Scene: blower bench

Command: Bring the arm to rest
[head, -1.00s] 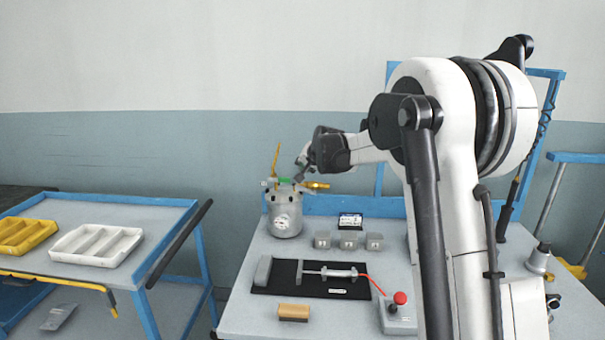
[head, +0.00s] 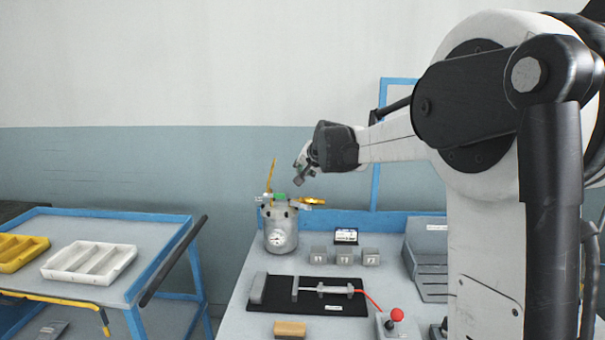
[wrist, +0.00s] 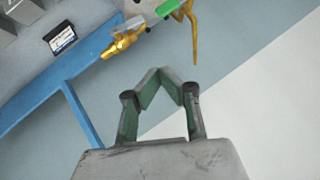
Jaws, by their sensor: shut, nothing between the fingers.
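My gripper (head: 299,179) is shut and empty in the head view, above and slightly right of the metal canister (head: 281,230). In the wrist view my gripper (wrist: 164,74) shows its fingertips together with nothing between them. A brass fitting (wrist: 125,40) and a yellow lever (wrist: 191,30) show near the top of the wrist view, apart from the fingers.
The bench (head: 239,303) holds a black mat (head: 265,306) with a cylinder, several grey blocks (head: 344,256), a brown block (head: 290,328) and a red-button box (head: 397,315). A blue cart (head: 138,290) with a white tray (head: 90,262) stands left. The wall space above is clear.

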